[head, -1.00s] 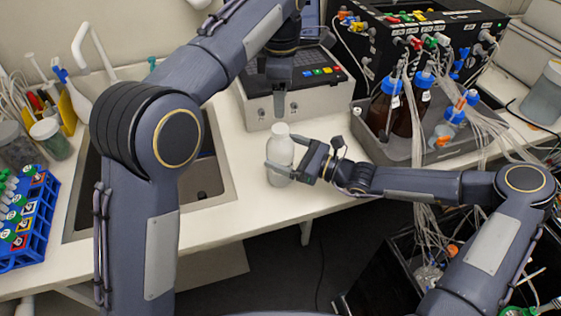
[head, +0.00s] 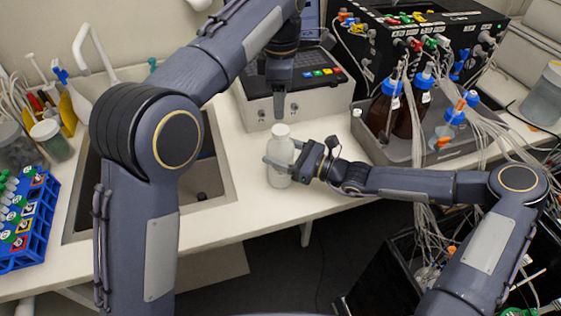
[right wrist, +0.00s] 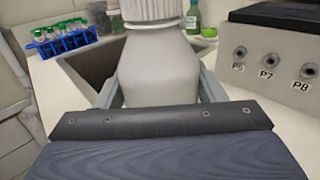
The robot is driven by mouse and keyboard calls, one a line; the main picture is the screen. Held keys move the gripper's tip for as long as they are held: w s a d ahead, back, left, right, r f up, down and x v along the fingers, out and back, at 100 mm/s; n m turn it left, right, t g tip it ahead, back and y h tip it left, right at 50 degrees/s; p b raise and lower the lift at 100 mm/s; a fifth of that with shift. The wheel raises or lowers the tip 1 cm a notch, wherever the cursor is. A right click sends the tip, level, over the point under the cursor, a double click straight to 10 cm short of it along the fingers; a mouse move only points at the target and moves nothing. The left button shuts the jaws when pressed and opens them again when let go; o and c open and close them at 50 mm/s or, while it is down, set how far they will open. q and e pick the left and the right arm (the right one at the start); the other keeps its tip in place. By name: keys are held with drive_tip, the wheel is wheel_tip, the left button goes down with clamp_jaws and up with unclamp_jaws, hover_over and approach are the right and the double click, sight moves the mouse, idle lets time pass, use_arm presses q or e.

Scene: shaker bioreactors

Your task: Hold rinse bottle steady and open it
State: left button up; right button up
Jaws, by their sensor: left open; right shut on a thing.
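The rinse bottle (head: 280,150) is white with a ribbed white cap (head: 281,130). It stands upright on the bench near its front edge, and its lower body and cap also show in the right wrist view (right wrist: 158,72). My right gripper (head: 280,163) reaches in from the right and is shut on the bottle's body, one finger on each side. My left gripper (head: 279,106) points down just above and behind the cap. It is open and empty, apart from the cap; its fingers overlap in this view.
A grey device with coloured buttons (head: 294,107) stands close behind the bottle. A grey tray (head: 378,149) with brown bottles and tubing is to the right. A sink (head: 224,180) and blue tube rack (head: 38,232) lie left. Bare bench surrounds the bottle.

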sight(281, 129)
drive_tip(key=shift+c, duration=1.2)
use_arm(q)
drive_tip(key=shift+m, duration=0.6)
use_arm(e)
clamp_jaws()
use_arm(q)
drive_tip(key=m, duration=0.8)
drive_tip(key=shift+m, duration=0.4)
drive_tip(key=m, duration=0.4)
drive_tip(key=shift+m, duration=0.4)
drive_tip(key=m, duration=0.2)
drive_tip(key=shift+m, duration=0.4)
drive_tip(key=m, duration=0.4)
drive_tip(key=shift+m, duration=0.4)
drive_tip(key=m, duration=0.2)
drive_tip(key=shift+m, duration=0.3)
drive_tip(key=m, duration=1.7)
drive_tip(key=shift+m, duration=0.3)
drive_tip(key=m, duration=1)
drive_tip(key=shift+m, duration=0.4)
drive_tip(key=shift+f+m, duration=0.4)
drive_tip(key=shift+f, duration=3.6)
